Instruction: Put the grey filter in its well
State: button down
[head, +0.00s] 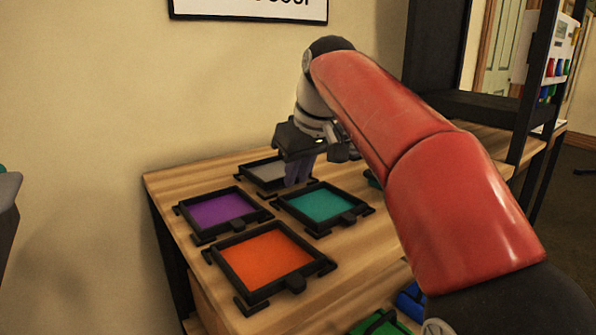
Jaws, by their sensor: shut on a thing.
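The grey filter (266,171) is a grey panel in a black frame at the back of the wooden table, behind the purple and teal panels. My gripper (298,180) points down at its right side, with its fingers shut on the frame's near right edge. The filter looks about level and low over the table top. I cannot tell whether it touches the table or sits in a well. The fingers and wrist hide its right part, and no separate grey well can be made out.
A purple panel (221,210), a teal panel (320,202) and an orange panel (265,262), each in a black frame, lie close in front. A wall stands behind the table (165,185). A black shelf frame (530,85) stands at right. Green and blue items show at the bottom.

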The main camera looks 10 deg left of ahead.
jog(key=shift+f+b, duration=0.4)
jog(key=shift+f, duration=0.15)
jog(key=c, duration=1.3)
grip_release()
jog(key=shift+o, duration=0.2)
jog(key=p+v, duration=0.2)
jog(key=v, duration=0.6)
jog(key=shift+f, duration=0.1)
